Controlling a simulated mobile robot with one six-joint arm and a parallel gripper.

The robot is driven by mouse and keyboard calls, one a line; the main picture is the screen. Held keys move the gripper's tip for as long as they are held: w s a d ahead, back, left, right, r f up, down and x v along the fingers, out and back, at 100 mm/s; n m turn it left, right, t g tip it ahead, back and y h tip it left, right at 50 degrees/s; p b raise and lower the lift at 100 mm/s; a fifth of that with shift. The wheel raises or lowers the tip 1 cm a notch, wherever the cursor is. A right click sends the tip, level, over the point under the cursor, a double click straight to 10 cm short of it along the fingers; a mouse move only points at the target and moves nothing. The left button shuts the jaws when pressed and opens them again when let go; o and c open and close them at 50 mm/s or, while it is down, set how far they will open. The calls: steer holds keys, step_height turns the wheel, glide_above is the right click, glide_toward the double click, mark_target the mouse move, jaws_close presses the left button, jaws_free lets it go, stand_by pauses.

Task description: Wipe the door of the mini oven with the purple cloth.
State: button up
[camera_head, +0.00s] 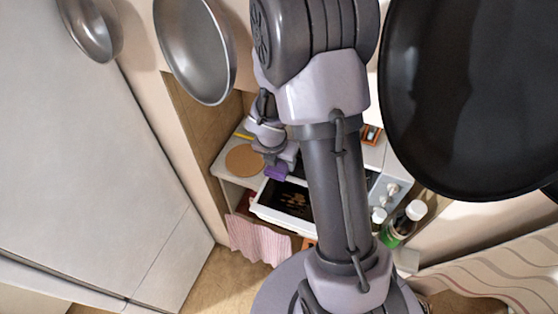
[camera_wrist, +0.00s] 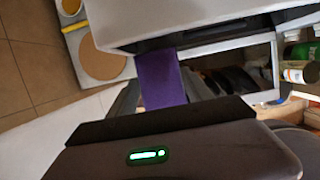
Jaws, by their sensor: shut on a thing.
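My gripper (camera_head: 277,160) is shut on the purple cloth (camera_head: 277,174), partly hidden behind my own arm in the head view. In the wrist view the cloth (camera_wrist: 162,80) stands out between the fingers of my gripper (camera_wrist: 165,98) and reaches toward the oven. The white mini oven (camera_wrist: 190,18) fills the top of the wrist view. Its white-framed door with a dark pane (camera_head: 285,198) seems folded out, with brown marks on the pane. The door (camera_wrist: 272,96) also shows in the wrist view beyond the cloth; I cannot tell whether the cloth touches it.
A round tan board (camera_head: 245,160) lies on the counter left of the oven. Oven knobs (camera_head: 391,190) and a green bottle (camera_head: 403,225) are at the right. A pink striped towel (camera_head: 258,240) hangs below. Pans (camera_head: 470,100) hang in the foreground.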

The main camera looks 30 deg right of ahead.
mark_target(274, 175)
steer(key=shift+f, duration=0.1)
steer(key=b, duration=0.2)
steer(key=f+b, duration=0.1)
steer(key=b, duration=0.1)
steer(key=shift+s+a+f, duration=0.1)
steer(key=shift+a+f, duration=0.15)
steer(key=b, duration=0.3)
steer(key=s+a+f+t+h+b, duration=0.1)
steer(key=b, duration=0.3)
steer(key=shift+a+f, duration=0.1)
steer(key=shift+f, duration=0.15)
steer(key=b, duration=0.2)
steer(key=shift+s+a+f+h+b, duration=0.15)
steer(key=shift+s+a+h+b, duration=0.1)
steer(key=shift+h+b, duration=0.05)
steer(key=shift+s+a+t+b, duration=0.1)
steer(key=shift+t+b, duration=0.2)
steer(key=shift+b, duration=0.1)
